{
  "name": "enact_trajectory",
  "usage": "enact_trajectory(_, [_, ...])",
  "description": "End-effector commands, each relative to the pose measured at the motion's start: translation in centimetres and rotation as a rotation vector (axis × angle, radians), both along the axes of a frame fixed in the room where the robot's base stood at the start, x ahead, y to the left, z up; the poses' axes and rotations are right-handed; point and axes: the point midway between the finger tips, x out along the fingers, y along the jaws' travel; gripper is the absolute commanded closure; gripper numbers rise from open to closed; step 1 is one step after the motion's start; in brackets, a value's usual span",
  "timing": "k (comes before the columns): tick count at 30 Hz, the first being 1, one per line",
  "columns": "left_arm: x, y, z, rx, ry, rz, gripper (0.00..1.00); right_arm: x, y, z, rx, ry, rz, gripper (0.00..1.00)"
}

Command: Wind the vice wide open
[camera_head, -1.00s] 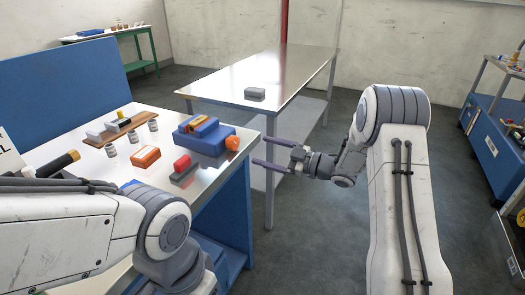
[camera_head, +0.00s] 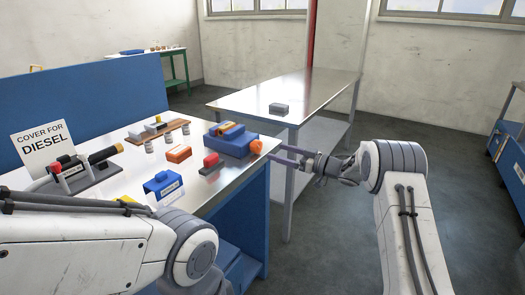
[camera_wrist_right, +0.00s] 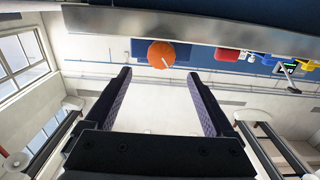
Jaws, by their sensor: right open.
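The vice (camera_head: 229,143) is a blue block with an orange piece between its jaws, standing at the right end of the metal-topped workbench (camera_head: 215,185). Its round orange knob (camera_head: 256,147) faces the bench's right edge. In the right wrist view the knob (camera_wrist_right: 161,54) shows just ahead of the fingertips, centred between them, with a pale stripe on it. My right gripper (camera_head: 276,153) is open and empty, its fingers pointing left at the knob; it looks short of it. My left arm crosses the lower left, but its gripper is out of view.
Left of the vice lie a red-and-grey block (camera_head: 210,163), an orange box (camera_head: 178,153), a blue item (camera_head: 163,187) and a wooden rack (camera_head: 157,133). A second table (camera_head: 330,88) with a grey block (camera_head: 278,108) stands behind. Floor right of the bench is clear.

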Motion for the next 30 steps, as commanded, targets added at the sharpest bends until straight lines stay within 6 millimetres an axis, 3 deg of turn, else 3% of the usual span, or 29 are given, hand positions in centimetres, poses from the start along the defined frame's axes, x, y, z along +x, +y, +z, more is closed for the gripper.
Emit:
enact_trajectory(6, [0.0,0.0,0.0,0.000,0.000,0.000,0.39,2.4,3.8,0.0,0.000,-0.002,0.007,0.11])
enact_trajectory(12, [0.0,0.0,0.0,0.000,0.000,0.000,0.39,3.7,5.7,0.0,0.000,-0.001,0.007,0.11])
enact_trajectory(23, [0.0,0.0,0.0,0.000,0.000,0.000,0.39,4.0,5.9,0.0,0.000,-0.001,0.003,0.11])
enact_trajectory(27, [0.0,0.0,0.0,0.000,0.000,0.000,0.39,4.0,5.7,0.0,0.000,-0.001,0.001,0.65])
enact_trajectory(30, [0.0,0.0,0.0,0.000,0.000,0.000,0.39,4.0,5.6,0.0,0.000,-0.001,0.001,0.97])
